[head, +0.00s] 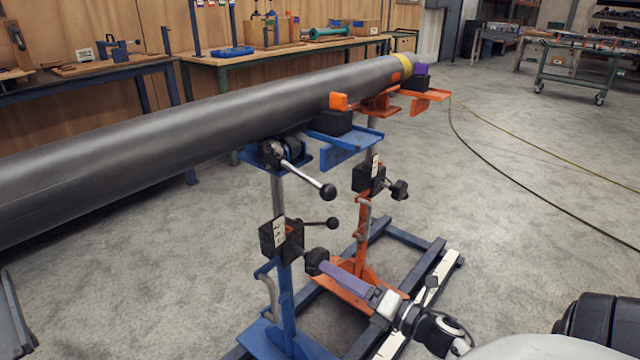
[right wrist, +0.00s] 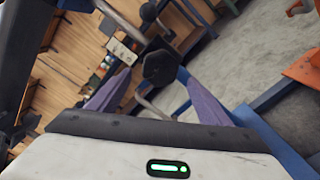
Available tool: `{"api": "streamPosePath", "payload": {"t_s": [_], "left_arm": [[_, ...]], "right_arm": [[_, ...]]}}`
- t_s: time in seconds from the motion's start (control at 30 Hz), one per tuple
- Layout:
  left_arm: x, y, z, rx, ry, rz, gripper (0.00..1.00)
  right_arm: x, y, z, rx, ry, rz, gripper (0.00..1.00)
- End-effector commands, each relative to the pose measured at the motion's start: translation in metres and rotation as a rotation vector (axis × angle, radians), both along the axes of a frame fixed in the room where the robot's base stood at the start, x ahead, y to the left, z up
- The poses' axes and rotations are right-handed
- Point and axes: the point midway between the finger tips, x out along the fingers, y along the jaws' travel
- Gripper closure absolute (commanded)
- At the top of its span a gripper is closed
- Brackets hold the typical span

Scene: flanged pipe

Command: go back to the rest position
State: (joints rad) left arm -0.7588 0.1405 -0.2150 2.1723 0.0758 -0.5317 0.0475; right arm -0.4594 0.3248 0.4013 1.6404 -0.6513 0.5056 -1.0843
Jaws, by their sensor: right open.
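My right gripper (head: 326,265) is low in the middle of the head view, its purple fingers pointing left at a black knob (head: 316,261) on the blue stand's clamp block (head: 281,239). In the right wrist view the fingers of the gripper (right wrist: 156,77) are spread apart, and the black knob (right wrist: 160,66) shows in the gap around their tips. I cannot tell whether a finger touches it. The long grey pipe (head: 215,122) lies on the blue stand (head: 284,295) and the orange stand (head: 363,235). My left gripper is not in view.
A lever with a black ball (head: 327,192) sticks out below the pipe. The orange stand's own knob (head: 399,190) is above my right gripper. Blue base rails (head: 415,262) lie on the floor. A workbench (head: 262,55) stands behind; a hose (head: 540,200) crosses open floor at right.

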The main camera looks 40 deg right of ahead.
Motion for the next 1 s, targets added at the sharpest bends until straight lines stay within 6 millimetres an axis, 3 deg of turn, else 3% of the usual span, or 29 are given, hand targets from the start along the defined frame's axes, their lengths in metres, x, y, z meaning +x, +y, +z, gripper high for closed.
{"api": "streamPosePath", "payload": {"t_s": [0.3, 0.37, 0.47, 0.57, 0.7, 0.8, 1.0], "left_arm": [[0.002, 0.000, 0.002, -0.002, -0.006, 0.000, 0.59], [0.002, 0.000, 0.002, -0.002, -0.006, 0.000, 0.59], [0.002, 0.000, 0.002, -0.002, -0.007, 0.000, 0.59], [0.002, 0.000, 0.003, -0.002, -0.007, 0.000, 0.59], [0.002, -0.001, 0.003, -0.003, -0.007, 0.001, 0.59], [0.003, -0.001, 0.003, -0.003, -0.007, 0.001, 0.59], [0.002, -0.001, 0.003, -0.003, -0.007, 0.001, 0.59]], "right_arm": [[0.000, 0.003, -0.001, 0.023, 0.004, -0.004, 0.28], [0.000, 0.010, -0.004, 0.085, 0.017, -0.013, 0.28], [-0.004, 0.032, -0.015, 0.313, 0.066, -0.056, 0.28], [-0.015, 0.071, -0.036, 0.683, 0.162, -0.134, 0.28], [-0.044, 0.143, -0.069, 1.250, 0.349, -0.283, 0.28], [-0.071, 0.195, -0.086, 1.577, 0.492, -0.399, 0.28], [-0.132, 0.301, -0.094, 2.091, 0.796, -0.663, 0.28]]}}
